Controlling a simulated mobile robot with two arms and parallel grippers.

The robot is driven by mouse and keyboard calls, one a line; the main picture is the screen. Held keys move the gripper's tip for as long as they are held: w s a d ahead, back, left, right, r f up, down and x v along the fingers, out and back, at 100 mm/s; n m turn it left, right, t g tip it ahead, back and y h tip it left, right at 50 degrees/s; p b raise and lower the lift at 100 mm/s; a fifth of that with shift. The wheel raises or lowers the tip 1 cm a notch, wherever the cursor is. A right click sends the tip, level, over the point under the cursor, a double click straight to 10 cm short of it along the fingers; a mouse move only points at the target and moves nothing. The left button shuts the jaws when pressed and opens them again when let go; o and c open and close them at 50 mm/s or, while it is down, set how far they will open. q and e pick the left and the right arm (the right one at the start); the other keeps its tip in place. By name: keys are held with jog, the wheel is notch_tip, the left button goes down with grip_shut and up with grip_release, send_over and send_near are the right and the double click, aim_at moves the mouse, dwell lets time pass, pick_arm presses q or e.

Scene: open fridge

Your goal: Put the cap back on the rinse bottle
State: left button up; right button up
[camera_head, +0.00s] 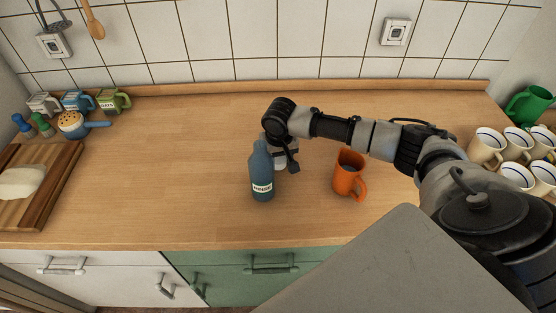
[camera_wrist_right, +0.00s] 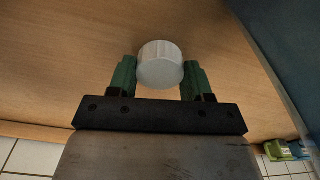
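The blue rinse bottle (camera_head: 263,178) with a pale label stands upright on the wooden counter, and its narrow top shows no white cap. Its blue side also fills the upper right of the right wrist view (camera_wrist_right: 292,40). My right gripper (camera_head: 285,160) is low, behind and just right of the bottle. In the right wrist view its green fingers are on both sides of the white ribbed cap (camera_wrist_right: 160,65), with no clear gap. The cap (camera_head: 279,161) is partly hidden in the head view, and whether it touches the counter is unclear. My left gripper is not visible.
An orange mug (camera_head: 347,174) stands right of the bottle, below my right forearm. The counter's left middle is clear.

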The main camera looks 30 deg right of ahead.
jog(key=shift+c, duration=0.7)
notch_tip(320, 180, up, 10)
jog(key=b, duration=0.1)
